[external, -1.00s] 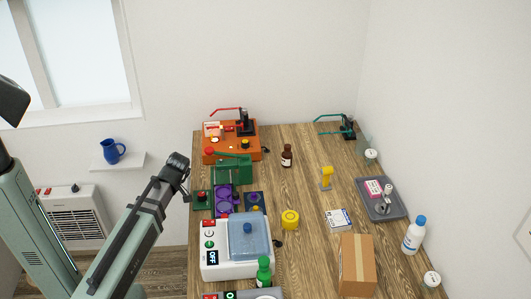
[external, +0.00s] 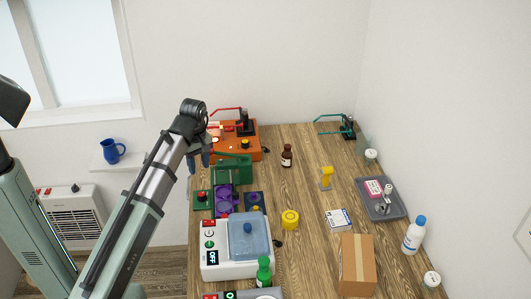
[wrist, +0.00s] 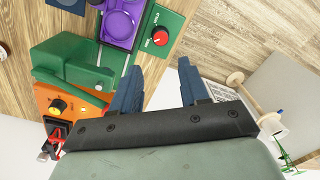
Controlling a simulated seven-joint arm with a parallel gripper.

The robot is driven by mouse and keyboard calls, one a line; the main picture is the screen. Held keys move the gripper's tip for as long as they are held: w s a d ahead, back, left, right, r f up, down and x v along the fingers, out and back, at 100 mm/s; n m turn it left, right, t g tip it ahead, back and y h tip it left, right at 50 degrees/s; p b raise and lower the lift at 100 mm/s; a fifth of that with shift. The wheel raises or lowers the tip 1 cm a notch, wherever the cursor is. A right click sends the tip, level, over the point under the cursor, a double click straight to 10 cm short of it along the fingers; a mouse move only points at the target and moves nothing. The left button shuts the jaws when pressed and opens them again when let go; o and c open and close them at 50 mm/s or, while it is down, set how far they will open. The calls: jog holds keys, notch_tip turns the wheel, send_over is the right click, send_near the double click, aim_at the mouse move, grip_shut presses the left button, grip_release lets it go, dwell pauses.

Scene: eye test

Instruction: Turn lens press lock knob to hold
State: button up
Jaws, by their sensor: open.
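A green plate with a red round knob (wrist: 160,38) lies ahead of my fingertips in the wrist view; the knob also shows in the external view (external: 201,196). Beside it are a purple part with round openings (wrist: 120,20) and a green block-like device (wrist: 75,72). My gripper (wrist: 157,80) is open and empty, with blue fingers apart, above the table's left edge.
A white machine with a clear blue lid (external: 248,236) stands in front. A yellow round part (external: 290,218), brown bottle (external: 287,155) and cardboard box (external: 357,262) stand further right. The middle of the wooden table (external: 300,185) has free room.

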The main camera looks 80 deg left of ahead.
aim_at(202, 194)
jog(key=f, duration=1.2)
jog(key=shift+s+d+f, duration=0.15)
jog(key=shift+s+f, duration=0.05)
jog(key=shift+f, duration=0.15)
jog(key=shift+c, duration=0.2)
jog(key=c, duration=0.7)
